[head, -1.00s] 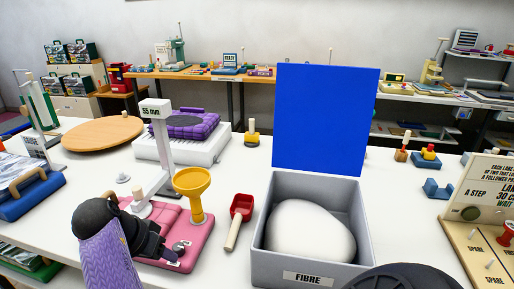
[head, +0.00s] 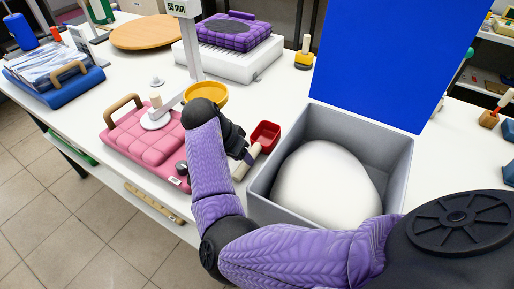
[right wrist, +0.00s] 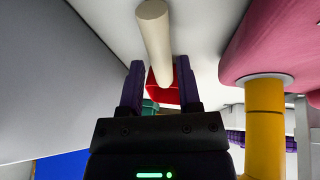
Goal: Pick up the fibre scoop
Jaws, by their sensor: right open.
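The fibre scoop has a red square cup (head: 265,135) and a pale wooden handle (head: 245,164). It lies on the white table just left of the grey fibre box. My right gripper (head: 246,154) is open at the handle and hides part of it in the head view. In the right wrist view the pale handle (right wrist: 155,45) runs in line between the two purple fingers (right wrist: 159,72), with a gap on each side. The red cup (right wrist: 165,92) shows behind the fingers. I cannot tell how far the fingertips are from the handle. My left gripper is out of view.
The grey box (head: 262,195) with a white mound (head: 325,180) and raised blue lid (head: 390,60) stands right of the scoop. A pink quilted bag (head: 140,140), a yellow funnel (head: 208,97) and a gauge post (head: 193,50) stand close on the left.

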